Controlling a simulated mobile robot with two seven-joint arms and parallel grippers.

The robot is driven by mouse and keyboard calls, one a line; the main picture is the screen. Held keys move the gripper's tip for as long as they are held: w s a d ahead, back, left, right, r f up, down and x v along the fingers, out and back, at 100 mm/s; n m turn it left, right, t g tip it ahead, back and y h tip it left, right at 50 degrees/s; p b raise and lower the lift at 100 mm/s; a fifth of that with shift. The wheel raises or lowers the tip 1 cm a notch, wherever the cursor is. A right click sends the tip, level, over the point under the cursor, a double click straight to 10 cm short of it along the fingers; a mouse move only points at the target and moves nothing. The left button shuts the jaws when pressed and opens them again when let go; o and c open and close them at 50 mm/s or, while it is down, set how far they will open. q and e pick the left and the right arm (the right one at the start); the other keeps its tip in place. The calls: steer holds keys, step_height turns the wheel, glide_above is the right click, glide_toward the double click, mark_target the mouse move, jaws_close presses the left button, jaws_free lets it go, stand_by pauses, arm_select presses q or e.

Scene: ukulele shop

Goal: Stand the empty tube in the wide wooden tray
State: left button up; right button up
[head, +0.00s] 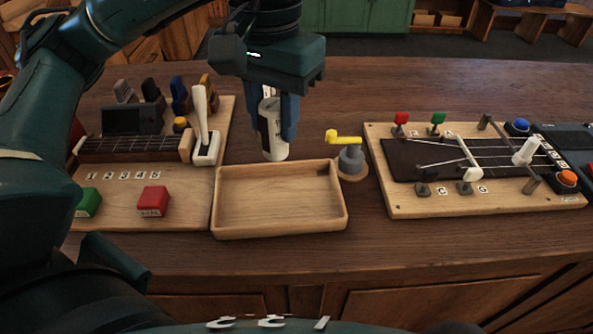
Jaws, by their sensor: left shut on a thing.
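My left gripper (277,120) points down behind the wide wooden tray and is shut on the white tube (274,150). The tube is about upright, with a dark marking on its side, and the fingers hide part of it. Its lower end shows just behind the tray's back rim. I cannot tell whether it touches the counter or hangs above it. The wide wooden tray (280,208) is shallow and empty on the counter, in front of the tube. My right gripper is not in view.
A wooden board with a white lever (201,115), green block (89,202) and red block (153,201) lies left of the tray. A grey post with a yellow crank (344,138) stands at its back right corner. A stringed board (420,202) lies further right. The counter front is clear.

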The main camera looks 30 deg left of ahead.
mark_target(273, 149)
arm_select(q)
step_height(273, 149, down, 5)
steer(key=shift+s+f, duration=0.15)
steer(key=shift+f, duration=2.3)
steer(key=shift+f, duration=0.25)
steer(key=o, duration=1)
steer(key=shift+r, duration=0.1)
steer(key=shift+r, duration=0.1)
steer(key=shift+r+p, duration=0.25)
steer(key=shift+p, duration=0.05)
step_height(273, 149, up, 12)
steer(key=shift+f, duration=0.15)
